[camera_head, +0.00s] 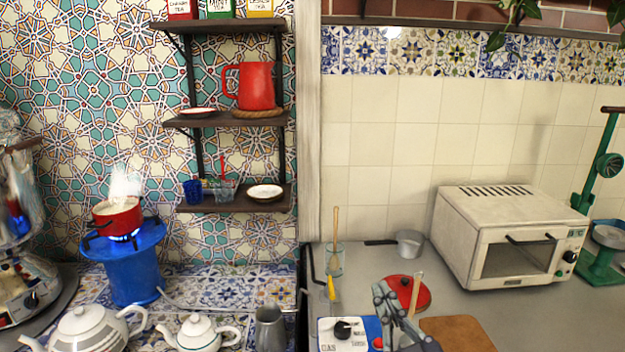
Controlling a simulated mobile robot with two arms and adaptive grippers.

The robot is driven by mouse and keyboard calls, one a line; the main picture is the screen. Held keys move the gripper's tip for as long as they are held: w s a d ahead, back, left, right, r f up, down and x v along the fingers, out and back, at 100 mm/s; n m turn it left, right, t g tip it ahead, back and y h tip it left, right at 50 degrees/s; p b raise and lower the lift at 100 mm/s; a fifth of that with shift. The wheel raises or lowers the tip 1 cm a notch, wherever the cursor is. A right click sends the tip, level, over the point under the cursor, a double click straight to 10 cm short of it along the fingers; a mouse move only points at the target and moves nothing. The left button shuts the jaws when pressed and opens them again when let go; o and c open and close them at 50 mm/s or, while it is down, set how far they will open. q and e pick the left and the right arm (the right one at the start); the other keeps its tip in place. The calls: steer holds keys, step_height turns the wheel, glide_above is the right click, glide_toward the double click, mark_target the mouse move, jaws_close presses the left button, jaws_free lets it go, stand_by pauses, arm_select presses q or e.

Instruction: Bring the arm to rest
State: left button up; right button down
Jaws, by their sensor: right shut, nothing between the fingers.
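My right gripper (384,293) shows low in the head view, right of centre, over the grey counter. It is dark grey, shut and empty. It overlaps the left side of a red round lid-like thing (410,290) in the picture; I cannot tell whether they touch. My left gripper is not in view.
A blue-and-white control panel (349,334) and a wooden board (458,334) are near my right gripper. A glass with utensils (334,262), a small pot (410,243) and a white oven (515,240) stand behind. Left: a steaming red pot (117,215) on a blue burner (133,270), and teapots (199,334).

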steer(key=s+d+f+m+g+h, duration=0.1)
steer(key=d+f+m+g+h, duration=0.15)
steer(key=f, duration=0.35)
steer(key=s+d+f+m+g+h, duration=0.1)
steer(key=s+d+f+g, duration=0.15)
steer(key=f, duration=0.45)
steer(key=s+d+f+g, duration=0.2)
steer(key=s+f+g, duration=0.4)
steer(key=s+f, duration=0.45)
steer(key=s+d+f+g, duration=0.2)
steer(key=s+f+g, duration=0.4)
steer(key=s+f, duration=0.45)
step_height(320, 180, down, 24)
steer(key=s+g, duration=0.1)
steer(key=s, duration=0.2)
steer(key=s+d+f+g, duration=0.1)
steer(key=s+d+f, duration=0.1)
steer(key=s+f, duration=1.4)
steer(key=shift+s+d+f+h, duration=0.2)
steer(key=shift+s+d+h, duration=0.15)
steer(key=shift+s, duration=0.15)
